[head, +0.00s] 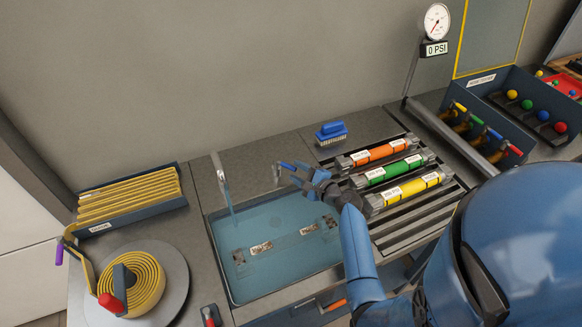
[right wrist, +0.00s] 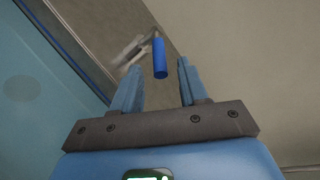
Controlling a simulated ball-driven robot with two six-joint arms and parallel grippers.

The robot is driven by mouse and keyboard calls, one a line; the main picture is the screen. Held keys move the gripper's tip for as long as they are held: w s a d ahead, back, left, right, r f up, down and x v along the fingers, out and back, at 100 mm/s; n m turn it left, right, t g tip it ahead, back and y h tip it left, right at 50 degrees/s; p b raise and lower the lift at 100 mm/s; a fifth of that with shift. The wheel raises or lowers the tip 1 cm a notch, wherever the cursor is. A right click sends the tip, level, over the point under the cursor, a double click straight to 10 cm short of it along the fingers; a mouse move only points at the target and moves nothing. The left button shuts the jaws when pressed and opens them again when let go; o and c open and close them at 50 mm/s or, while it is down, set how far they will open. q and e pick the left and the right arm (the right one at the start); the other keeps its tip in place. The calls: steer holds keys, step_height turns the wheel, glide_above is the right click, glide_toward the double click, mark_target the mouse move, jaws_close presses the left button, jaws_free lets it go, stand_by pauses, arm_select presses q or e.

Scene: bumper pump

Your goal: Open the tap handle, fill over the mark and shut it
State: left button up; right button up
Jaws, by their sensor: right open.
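The sink basin (head: 226,277) holds bluish water with pale labelled pieces showing through it; I cannot make out the fill mark. A silver tap spout (head: 219,168) stands at the basin's back left corner, with a pale bluish streak below it reaching the water. My right gripper (head: 292,170) is over the basin's back right edge. In the right wrist view its fingers (right wrist: 158,88) are open and empty. The blue tap handle (right wrist: 159,58) lies just beyond and between the fingertips, apparently untouched. My left gripper is not in view.
Orange (head: 373,153), green (head: 393,169) and yellow (head: 412,188) cylinders lie on a rack right of the basin. A blue brush (head: 331,132) sits behind. A coiled yellow hose (head: 131,285) is at left. A gauge (head: 436,22) reading 0 PSI stands at back right.

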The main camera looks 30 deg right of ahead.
steer(key=shift+x, duration=1.95)
jaws_close()
